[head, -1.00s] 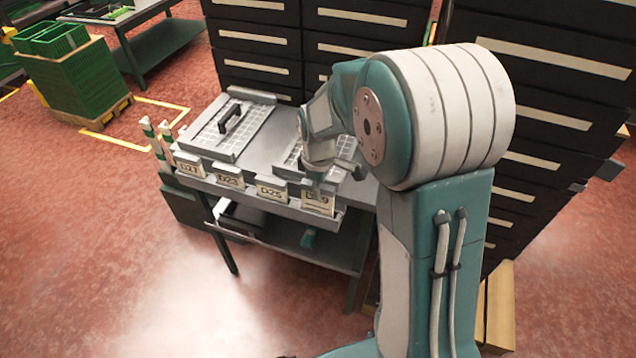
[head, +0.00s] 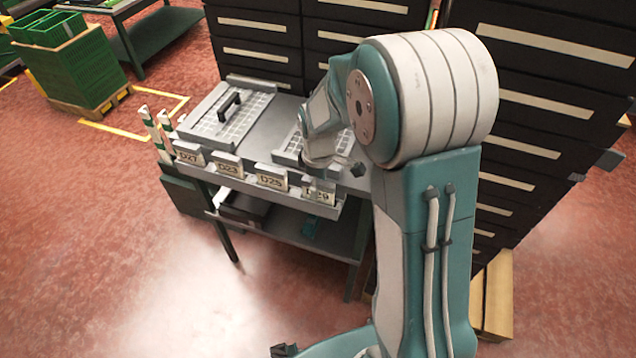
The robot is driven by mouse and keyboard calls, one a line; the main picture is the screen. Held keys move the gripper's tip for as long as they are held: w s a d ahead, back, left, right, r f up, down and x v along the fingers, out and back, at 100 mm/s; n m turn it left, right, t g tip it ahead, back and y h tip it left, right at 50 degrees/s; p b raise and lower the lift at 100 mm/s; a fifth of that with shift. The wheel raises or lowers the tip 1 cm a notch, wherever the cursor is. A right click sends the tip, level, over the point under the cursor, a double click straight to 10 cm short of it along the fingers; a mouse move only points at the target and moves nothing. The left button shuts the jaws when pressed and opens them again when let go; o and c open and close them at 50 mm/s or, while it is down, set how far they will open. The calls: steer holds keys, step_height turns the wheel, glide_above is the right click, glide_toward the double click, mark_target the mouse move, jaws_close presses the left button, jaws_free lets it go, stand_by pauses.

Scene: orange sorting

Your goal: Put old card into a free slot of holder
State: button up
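The holder (head: 290,204) is a grey rail along the front edge of the table. Cards stand in it in a row: D27 (head: 189,158), D23 (head: 228,170), D25 (head: 271,182) and D29 (head: 319,196), each with a grey block behind it. I cannot tell which card is the old one, or whether a slot is free. My gripper (head: 322,163) is just behind and above the D29 card, apart from it. My own wrist largely hides its fingers, so its opening and any card in it cannot be made out.
A grey gridded tray with a black handle (head: 229,106) lies on the table's left; another gridded tray (head: 290,149) is partly behind my arm. Green-and-white posts (head: 152,130) stand at the left corner. Black drawer cabinets (head: 260,50) rise behind. The floor in front is clear.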

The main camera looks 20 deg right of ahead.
step_height(320, 180, up, 12)
stand_by(0.7)
stand_by(0.4)
step_height(320, 180, up, 7)
stand_by(0.6)
steer(key=s+r+m+t, duration=0.1)
steer(key=s+m+t, duration=0.4)
steer(key=s, duration=1.6)
steer(key=m, duration=0.5)
steer(key=shift+m+t, duration=0.3)
steer(key=shift+m, duration=0.1)
